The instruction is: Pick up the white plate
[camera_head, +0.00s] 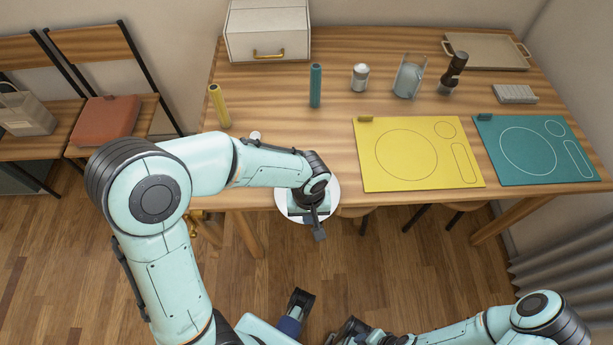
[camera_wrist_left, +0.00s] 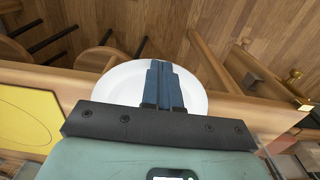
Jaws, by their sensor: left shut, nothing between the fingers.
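The white plate (camera_head: 334,198) lies at the front edge of the wooden table, partly past that edge. My left gripper (camera_head: 319,232) is over the plate and hides its middle. The left wrist view shows the plate (camera_wrist_left: 117,84) behind the shut blue fingers (camera_wrist_left: 160,66), with their tips near its far rim. Nothing is between the fingers. Whether they touch the plate is not clear. My right arm shows at the bottom right, with parts of its gripper (camera_head: 322,314) low in the picture; its jaw state is unclear.
A yellow mat (camera_head: 370,160) and a teal mat (camera_head: 500,165) lie right of the plate. Bottles, jars and a glass container (camera_head: 409,77) stand farther back. A white box (camera_head: 268,32) and a tray (camera_head: 487,52) are at the rear. Stools stand under the table; chairs (camera_head: 107,120) are left.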

